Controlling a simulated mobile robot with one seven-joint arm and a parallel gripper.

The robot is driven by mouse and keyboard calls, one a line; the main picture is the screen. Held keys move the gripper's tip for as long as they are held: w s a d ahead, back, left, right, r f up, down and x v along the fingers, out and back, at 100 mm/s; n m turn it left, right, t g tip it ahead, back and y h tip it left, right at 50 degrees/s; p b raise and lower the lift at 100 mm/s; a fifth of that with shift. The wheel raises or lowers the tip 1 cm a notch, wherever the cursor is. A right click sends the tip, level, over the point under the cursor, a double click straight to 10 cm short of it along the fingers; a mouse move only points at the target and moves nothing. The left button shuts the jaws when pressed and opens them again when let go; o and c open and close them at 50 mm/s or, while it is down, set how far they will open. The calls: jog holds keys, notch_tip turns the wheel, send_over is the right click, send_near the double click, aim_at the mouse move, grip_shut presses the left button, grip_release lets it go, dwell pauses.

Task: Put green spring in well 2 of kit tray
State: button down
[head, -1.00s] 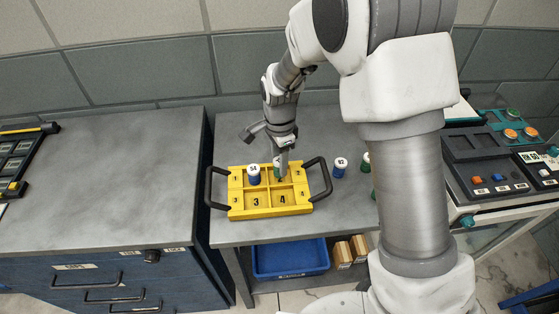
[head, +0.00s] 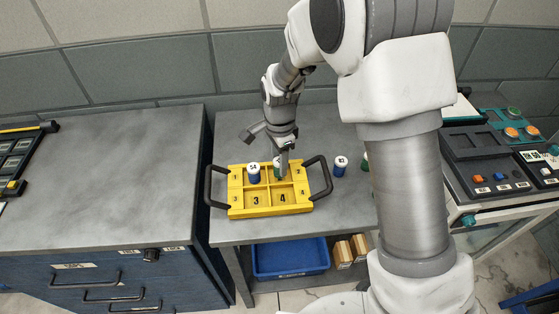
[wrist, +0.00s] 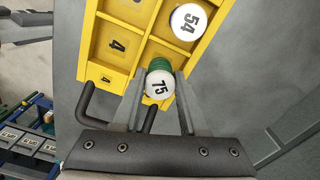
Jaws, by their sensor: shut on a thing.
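The green spring (wrist: 159,68), with a white top marked 75, is between the fingers of my gripper (wrist: 160,76) in the wrist view. My gripper is shut on it. In the head view my gripper (head: 282,164) is at the back right of the yellow kit tray (head: 270,211), at well 2, with a little green showing beside the fingers. I cannot tell whether the spring touches the well's floor. A blue spring with a white top marked 54 (head: 253,173) stands in well 1; its top also shows in the wrist view (wrist: 188,22). Wells 3 and 4 are empty.
The tray's black handles (head: 325,178) rise at both sides. Another blue, white-topped piece (head: 340,166) stands on the grey bench right of the tray. A green piece (head: 365,163) is partly hidden by my arm. A blue bin (head: 290,262) sits on the shelf below.

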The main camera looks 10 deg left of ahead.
jog(key=shift+f, duration=0.15)
jog(key=shift+c, duration=1.8)
grip_release()
jog(key=shift+c, duration=0.4)
jog(key=shift+c, duration=1.4)
jog(key=shift+r, duration=0.25)
jog(key=shift+r+p, duration=0.45)
jog(key=shift+r, duration=0.05)
